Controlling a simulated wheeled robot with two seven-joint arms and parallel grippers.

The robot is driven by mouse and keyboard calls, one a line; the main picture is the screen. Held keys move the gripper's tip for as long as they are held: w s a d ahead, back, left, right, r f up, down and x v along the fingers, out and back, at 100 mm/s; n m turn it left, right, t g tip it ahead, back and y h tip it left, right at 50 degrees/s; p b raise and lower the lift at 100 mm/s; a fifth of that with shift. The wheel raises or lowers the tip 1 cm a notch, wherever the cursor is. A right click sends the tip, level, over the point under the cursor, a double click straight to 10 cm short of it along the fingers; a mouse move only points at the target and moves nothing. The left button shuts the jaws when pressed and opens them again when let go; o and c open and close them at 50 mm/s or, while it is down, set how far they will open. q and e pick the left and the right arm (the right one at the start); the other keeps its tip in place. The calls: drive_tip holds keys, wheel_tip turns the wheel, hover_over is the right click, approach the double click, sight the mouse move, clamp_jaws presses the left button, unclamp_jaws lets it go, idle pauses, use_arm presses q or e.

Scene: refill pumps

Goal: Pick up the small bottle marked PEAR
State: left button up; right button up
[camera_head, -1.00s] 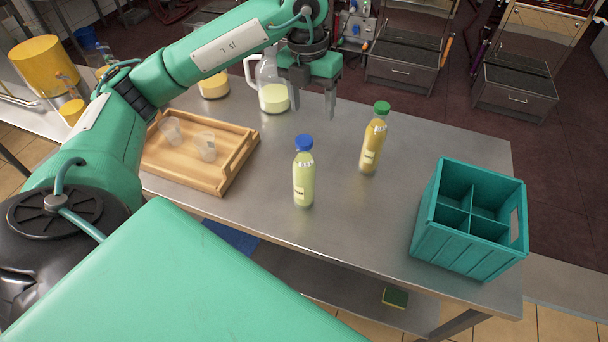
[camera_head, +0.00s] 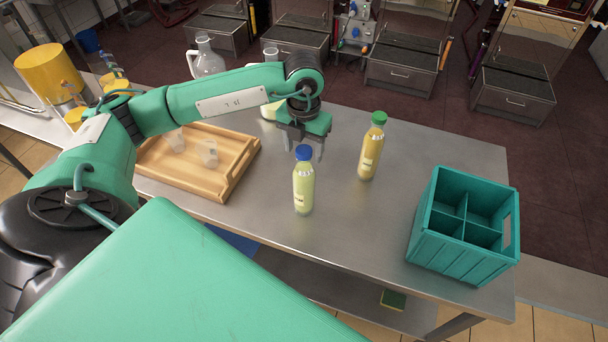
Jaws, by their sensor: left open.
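Two small bottles stand upright on the steel table (camera_head: 400,225). One has a blue cap and pale green liquid (camera_head: 303,187). The other has a green cap and amber liquid (camera_head: 371,150). Both carry labels too small to read, so I cannot tell which says PEAR. My left gripper (camera_head: 306,150) is open and empty, fingers pointing down, just behind the blue-capped bottle in the picture. That bottle's cap overlaps the fingers. I cannot tell if they touch. My right gripper is out of view.
A teal divided crate (camera_head: 455,255), its compartments empty, stands at the table's right end. A wooden tray (camera_head: 222,190) with two clear cups (camera_head: 208,153) is at the left. A jug (camera_head: 268,110) is partly hidden behind my left arm. The table between bottles and crate is clear.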

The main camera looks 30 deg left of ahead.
sight(304, 183)
use_arm(q)
drive_tip(key=shift+d+f+p, duration=0.1)
drive_tip(key=shift+f+p, duration=0.25)
drive_tip(key=shift+f, duration=1.15)
drive_tip(key=shift+c, duration=0.4)
clamp_jaws()
drive_tip(key=shift+r, duration=0.1)
